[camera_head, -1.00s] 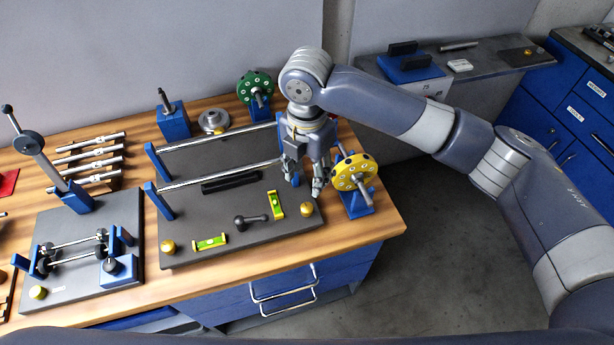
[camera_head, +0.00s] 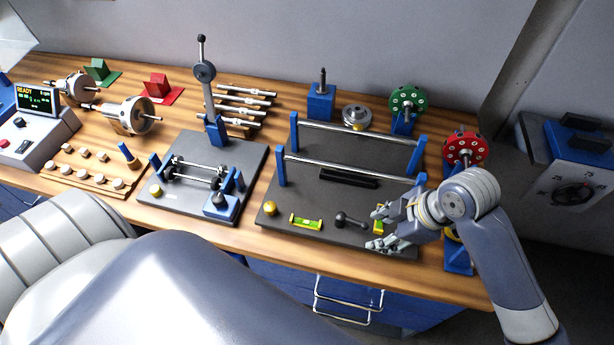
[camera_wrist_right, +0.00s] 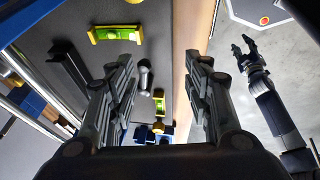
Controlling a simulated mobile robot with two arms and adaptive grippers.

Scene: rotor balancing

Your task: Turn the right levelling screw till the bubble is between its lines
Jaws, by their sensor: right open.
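The dark balancing base plate (camera_head: 330,215) carries two green levels. The right level (camera_head: 378,226) is partly covered by my right gripper in the head view, and shows in the wrist view (camera_wrist_right: 115,34); I cannot tell where its bubble sits. The right levelling screw is hidden behind my gripper in the head view; a sliver of brass at the wrist view's top edge may be it. My right gripper (camera_head: 378,230) is open and empty over the plate's front right corner, fingers pointing left. My left gripper (camera_wrist_right: 244,46) shows open and empty in the wrist view, beyond the table's front edge.
The front level (camera_head: 306,222), the left brass screw (camera_head: 270,208) and a black handle (camera_head: 350,220) are on the plate. Two steel rails (camera_head: 345,137) span its back. Red (camera_head: 465,148) and green (camera_head: 408,100) discs stand behind and right. A smaller stand (camera_head: 195,205) sits left.

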